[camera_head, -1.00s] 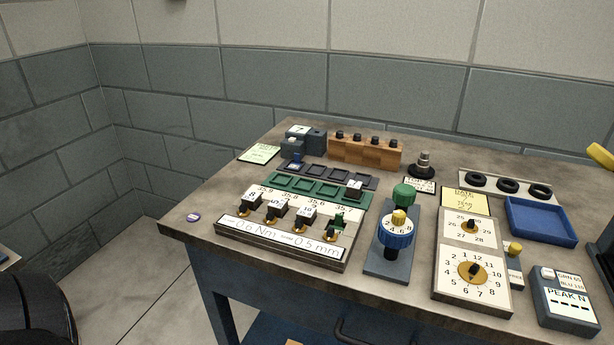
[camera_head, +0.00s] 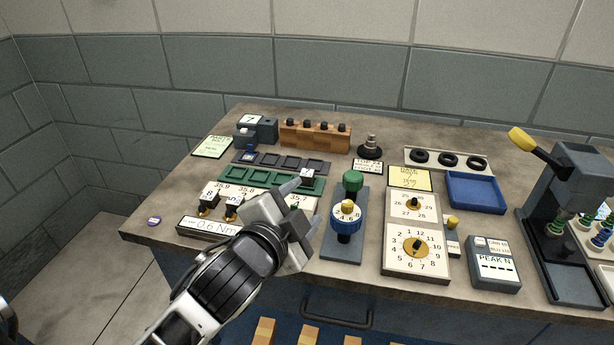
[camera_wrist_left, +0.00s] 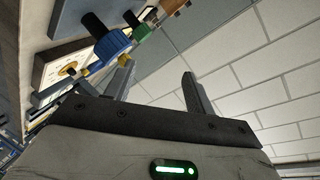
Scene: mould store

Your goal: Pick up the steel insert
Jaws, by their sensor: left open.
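Several small dark steel blocks with white numbered tops are in the head view; I cannot tell which is the insert meant. One block (camera_head: 307,177) sits at the right end of the green tray (camera_head: 228,177). Others, such as a block (camera_head: 209,197), stand on brass discs on the wide labelled stand (camera_head: 190,228). My left gripper (camera_head: 302,207) is open and empty, above the stand's right end and just in front of the green tray's right end. It hides part of the stand. The fingers also show apart in the left wrist view (camera_wrist_left: 156,82). My right gripper is out of view.
A tool stand with a blue knob (camera_head: 346,217) is close to the right of my gripper. Dial plates (camera_head: 398,262), a blue tray (camera_head: 474,207) and a press with a yellow handle (camera_head: 523,140) stand further right. A wooden block (camera_head: 300,137) stands behind.

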